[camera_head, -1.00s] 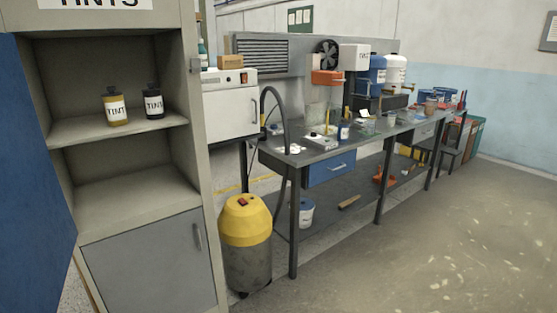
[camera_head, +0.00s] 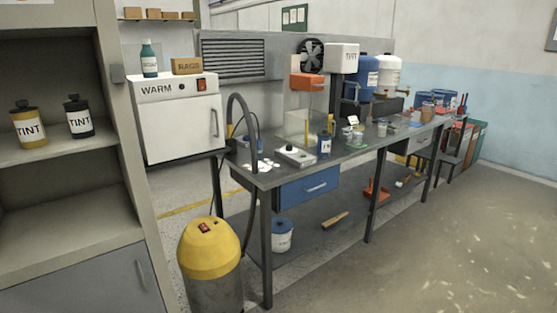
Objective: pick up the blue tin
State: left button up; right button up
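Several blue containers show in the head view, and I cannot tell for certain which is the blue tin. Blue containers (camera_head: 426,98) stand at the bench's far end, small in view. A white tub with a blue lid (camera_head: 282,236) stands on the lower shelf. Neither of my grippers is in view.
The workbench (camera_head: 350,155) runs away to the right. A yellow-topped drum (camera_head: 209,255) stands before its near end. A tint cabinet (camera_head: 120,160) fills the left. A white warming box (camera_head: 180,120) stands beyond it. The floor (camera_head: 430,255) at the right is clear.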

aim_at(324, 144)
jog(key=i+l, duration=1)
jog(key=i, duration=0.25)
jog(key=i+l+z, duration=0.1)
jog(key=i+l, duration=0.45)
jog(key=i, duration=0.05)
